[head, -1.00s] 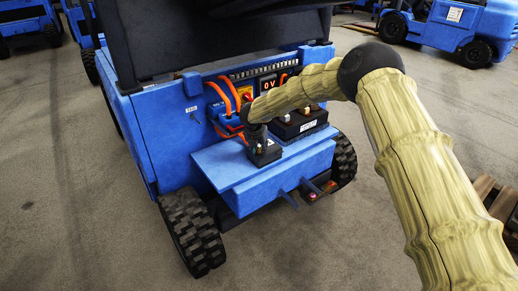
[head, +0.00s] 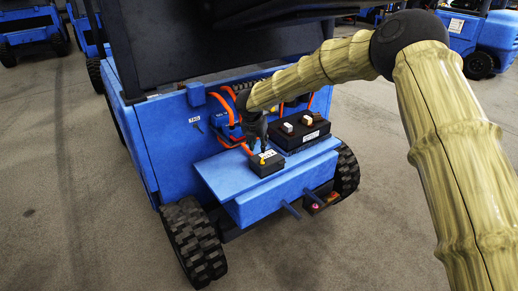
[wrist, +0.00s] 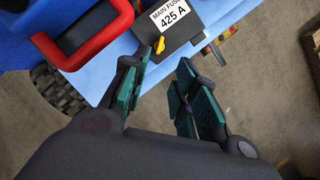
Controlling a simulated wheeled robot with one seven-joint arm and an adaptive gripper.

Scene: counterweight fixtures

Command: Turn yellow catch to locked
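The yellow catch (wrist: 160,45) is a small lever on the black main fuse box (wrist: 178,38), beside a white label reading "MAIN FUSE 425 A". In the head view the catch (head: 263,159) shows on the front left of the box (head: 268,167), which sits on the blue shelf. My gripper (wrist: 161,76) is open and empty, its green-padded fingers apart. In the wrist view the catch lies past the fingertips, in line with the gap, and the fingers seem clear of it. In the head view my gripper (head: 258,146) hangs just behind and above the box.
A red handle (wrist: 88,45) stands left of the box in the wrist view. A black block with several pale knobs (head: 299,132) sits behind right on the blue shelf (head: 222,172). Orange cables (head: 228,97) run behind my gripper. The front of the shelf is clear.

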